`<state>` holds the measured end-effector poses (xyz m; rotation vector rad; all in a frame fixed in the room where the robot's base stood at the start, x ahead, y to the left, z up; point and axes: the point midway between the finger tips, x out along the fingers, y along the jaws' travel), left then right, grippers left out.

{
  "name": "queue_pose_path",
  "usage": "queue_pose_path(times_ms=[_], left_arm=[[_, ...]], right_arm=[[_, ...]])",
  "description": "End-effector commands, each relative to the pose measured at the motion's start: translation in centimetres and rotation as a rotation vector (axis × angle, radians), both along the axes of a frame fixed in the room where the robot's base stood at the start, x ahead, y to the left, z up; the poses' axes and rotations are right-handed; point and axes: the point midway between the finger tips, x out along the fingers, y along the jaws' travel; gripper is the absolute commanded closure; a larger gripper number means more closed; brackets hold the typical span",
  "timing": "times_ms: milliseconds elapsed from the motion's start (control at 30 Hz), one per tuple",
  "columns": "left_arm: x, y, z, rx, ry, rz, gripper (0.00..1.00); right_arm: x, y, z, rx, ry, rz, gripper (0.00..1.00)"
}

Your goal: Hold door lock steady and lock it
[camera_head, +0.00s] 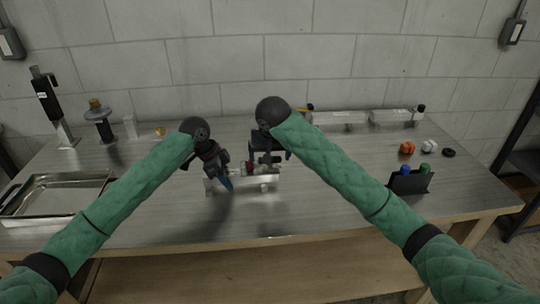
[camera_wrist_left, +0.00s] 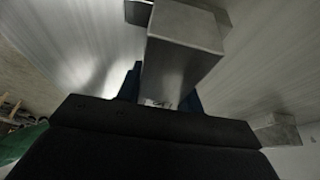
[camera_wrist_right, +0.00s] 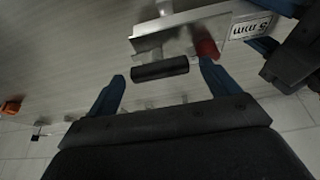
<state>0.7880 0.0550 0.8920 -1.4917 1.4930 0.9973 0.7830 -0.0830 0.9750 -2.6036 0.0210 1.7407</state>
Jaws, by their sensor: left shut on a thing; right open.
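The door lock (camera_head: 262,188) is a silvery metal piece lying on the table in front of me, with a small red part on it. My left gripper (camera_head: 224,182) is shut on its left part; the left wrist view shows a square metal block (camera_wrist_left: 183,50) between the blue fingers. My right gripper (camera_head: 264,163) is above the lock's right part. In the right wrist view its blue fingers are spread, with a black handle (camera_wrist_right: 160,70) in line between the tips, seemingly untouched. A red knob (camera_wrist_right: 207,48) is close to one fingertip. My grippers hide part of the lock.
A metal tray (camera_head: 60,186) is at the left. Metal bars (camera_head: 340,118) lie at the back. A black holder (camera_head: 410,183) and an orange piece (camera_head: 407,148) are at the right.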

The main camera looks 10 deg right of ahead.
Motion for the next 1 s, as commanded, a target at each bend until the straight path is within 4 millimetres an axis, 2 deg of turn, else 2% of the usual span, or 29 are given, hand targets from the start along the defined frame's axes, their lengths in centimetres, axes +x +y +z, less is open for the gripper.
queue_pose_path(times_ms=[233, 533, 1000], left_arm=[[0.0, 0.0, -0.1, 0.000, 0.001, 0.000, 0.97], [0.0, 0.0, -0.1, 0.000, 0.001, 0.000, 0.97], [0.0, 0.0, -0.1, 0.000, 0.001, 0.000, 0.97]], right_arm=[[-0.4, 0.0, 1.0, 0.000, -0.001, 0.000, 0.13], [-2.4, 0.0, 6.1, 0.000, -0.004, 0.001, 0.13], [-4.2, 0.0, 10.4, -0.001, -0.001, 0.000, 0.13]])
